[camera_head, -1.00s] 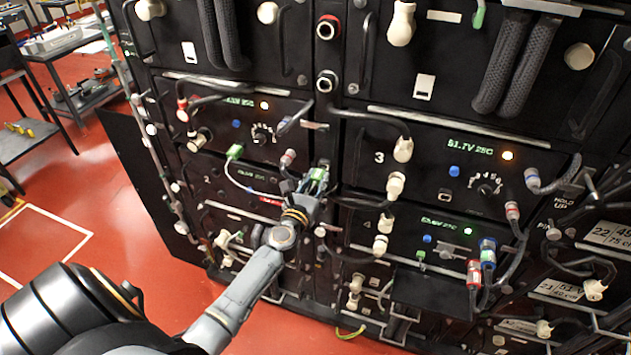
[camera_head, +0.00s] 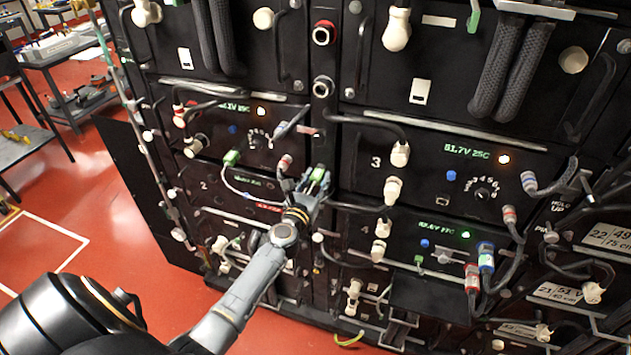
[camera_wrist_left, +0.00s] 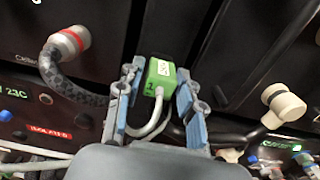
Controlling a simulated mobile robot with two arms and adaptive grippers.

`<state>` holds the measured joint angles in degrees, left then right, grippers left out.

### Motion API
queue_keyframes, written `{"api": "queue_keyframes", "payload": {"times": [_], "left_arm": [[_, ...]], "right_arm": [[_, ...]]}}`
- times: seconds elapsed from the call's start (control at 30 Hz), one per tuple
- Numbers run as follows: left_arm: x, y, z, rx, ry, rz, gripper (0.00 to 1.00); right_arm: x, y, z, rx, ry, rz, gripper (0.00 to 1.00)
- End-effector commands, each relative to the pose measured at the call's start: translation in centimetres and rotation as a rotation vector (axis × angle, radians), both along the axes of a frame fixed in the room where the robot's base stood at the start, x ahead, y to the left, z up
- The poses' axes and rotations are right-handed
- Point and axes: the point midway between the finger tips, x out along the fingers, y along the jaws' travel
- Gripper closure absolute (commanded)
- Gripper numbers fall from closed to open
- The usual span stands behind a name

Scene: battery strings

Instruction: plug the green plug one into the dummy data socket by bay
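My left gripper (camera_head: 316,181) is at the dark upright column between two battery strings. Its fingers close in on both sides of a small green plug (camera_wrist_left: 159,77) marked 1, at the fingertips in the left wrist view. A pale cable runs back from this plug, between the fingers. Another green plug (camera_head: 231,158) sits on the front of the left string, with a white cable hanging toward my gripper. I cannot make out the dummy data socket; the plug and fingers cover the spot in front of them. My right gripper is not in view.
A thick grey cable with a red-banded connector (camera_wrist_left: 70,42) is left of the fingers in the left wrist view, and a cream elbow connector (camera_wrist_left: 283,104) is to the right. Black handles and hoses stick out from the rack. The red floor (camera_head: 120,200) is free at left.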

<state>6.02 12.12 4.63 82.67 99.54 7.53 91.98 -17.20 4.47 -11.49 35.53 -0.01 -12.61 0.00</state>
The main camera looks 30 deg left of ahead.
Motion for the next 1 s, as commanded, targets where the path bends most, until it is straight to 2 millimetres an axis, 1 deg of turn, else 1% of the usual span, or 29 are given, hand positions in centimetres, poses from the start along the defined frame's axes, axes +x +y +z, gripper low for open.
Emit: {"api": "queue_keyframes", "payload": {"times": [0.27, 0.33, 0.47, 0.57, 0.8, 0.9, 1.0], "left_arm": [[0.0, 0.0, 0.0, 0.000, 0.001, 0.000, 0.46], [-0.1, 0.0, -0.1, 0.000, 0.001, 0.000, 0.46], [-0.9, -0.2, -0.2, 0.001, 0.002, 0.000, 0.46], [-2.4, -0.6, -0.2, 0.001, 0.003, -0.001, 0.46], [-7.4, -1.8, -0.2, -0.003, 0.003, 0.000, 0.46], [-9.2, -2.2, -0.1, -0.002, 0.003, 0.001, 0.46], [-10.5, -2.6, -0.1, -0.001, 0.002, 0.000, 0.46]], "right_arm": [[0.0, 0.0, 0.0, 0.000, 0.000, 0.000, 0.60], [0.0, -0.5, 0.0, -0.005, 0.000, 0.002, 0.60], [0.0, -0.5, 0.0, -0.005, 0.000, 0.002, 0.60], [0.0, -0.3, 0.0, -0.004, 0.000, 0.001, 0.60], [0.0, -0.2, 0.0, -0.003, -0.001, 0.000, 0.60], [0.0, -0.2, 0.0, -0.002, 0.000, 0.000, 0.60], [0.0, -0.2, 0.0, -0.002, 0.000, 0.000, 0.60]]}}
